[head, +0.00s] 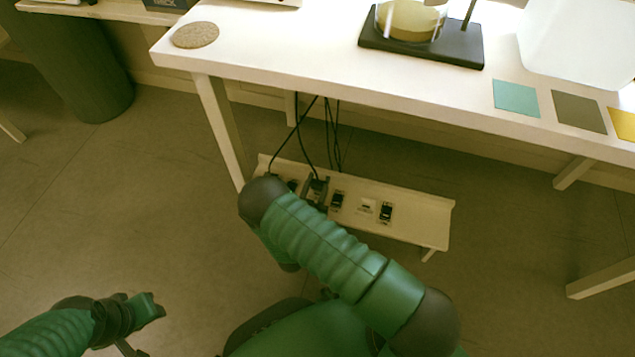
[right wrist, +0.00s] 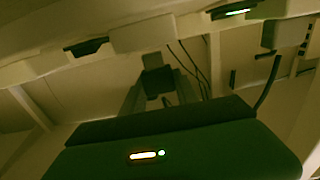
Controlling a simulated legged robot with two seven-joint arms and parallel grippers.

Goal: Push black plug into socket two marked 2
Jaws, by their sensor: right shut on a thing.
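The low white socket shelf (head: 425,222) stands under the table in the head view. My right gripper (head: 317,188) is at its left part, shut on a dark plug; my arm partly covers this spot. The right wrist view shows a dark shape (right wrist: 156,82) between grey finger-like parts, too dim to separate the plug clearly. Dark socket pieces (head: 337,201) and (head: 386,212) stand right of the gripper, with a pale one (head: 367,207) between them. The number marks are not readable. My left gripper (head: 148,306) is at lower left, away from the shelf; its jaw opening is unclear.
Black cables (head: 330,135) hang from behind the table down to the shelf. A dark bin (head: 75,70) stands far left. Open floor (head: 130,190) lies left of the shelf.

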